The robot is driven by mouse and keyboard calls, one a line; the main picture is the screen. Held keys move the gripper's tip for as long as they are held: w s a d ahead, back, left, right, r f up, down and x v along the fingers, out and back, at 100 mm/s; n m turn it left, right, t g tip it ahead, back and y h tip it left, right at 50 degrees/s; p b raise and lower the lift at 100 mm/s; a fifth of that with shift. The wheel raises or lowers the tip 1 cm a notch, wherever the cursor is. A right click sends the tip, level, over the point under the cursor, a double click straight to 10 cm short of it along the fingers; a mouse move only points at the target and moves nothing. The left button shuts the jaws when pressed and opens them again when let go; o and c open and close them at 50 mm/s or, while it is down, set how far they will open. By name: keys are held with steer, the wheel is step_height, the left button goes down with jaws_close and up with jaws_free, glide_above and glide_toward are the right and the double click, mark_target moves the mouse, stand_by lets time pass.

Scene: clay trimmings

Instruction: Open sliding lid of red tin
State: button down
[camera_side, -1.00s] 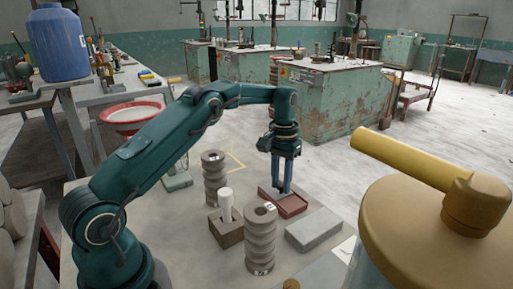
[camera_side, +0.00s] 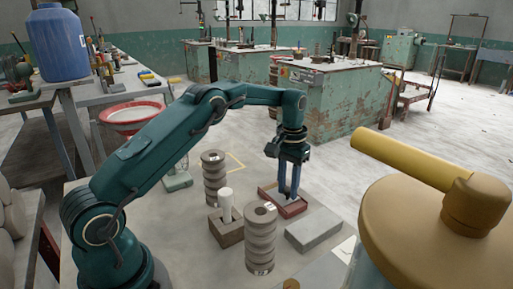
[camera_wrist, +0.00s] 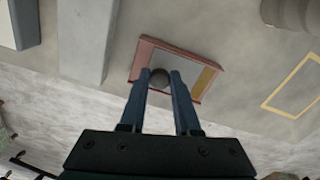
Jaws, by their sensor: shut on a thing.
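The red tin (camera_side: 291,210) lies on the table in the side view, below my gripper (camera_side: 288,195). In the wrist view the red tin (camera_wrist: 143,62) has a pale grey lid (camera_wrist: 178,62) with a round dark knob (camera_wrist: 159,78). A tan strip (camera_wrist: 205,80) shows inside the tin's rim along the right, beside the lid. My gripper (camera_wrist: 159,76) is shut on the knob, one finger on each side of it. The fingers hide part of the lid and the tin's near edge.
A grey block (camera_side: 314,230) lies right of the tin. Ringed grey columns (camera_side: 260,240) (camera_side: 214,180) and a brown block (camera_side: 227,232) holding a white cylinder (camera_side: 226,203) stand to the left. A yellow outline (camera_wrist: 291,86) marks bare table. A large tan jar (camera_side: 430,235) fills the right foreground.

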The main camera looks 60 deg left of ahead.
mark_target(296, 208)
steer(key=d, duration=0.3)
steer(key=shift+d, duration=0.3)
steer(key=c, duration=0.6)
jaws_free()
steer(key=shift+r, duration=2.6)
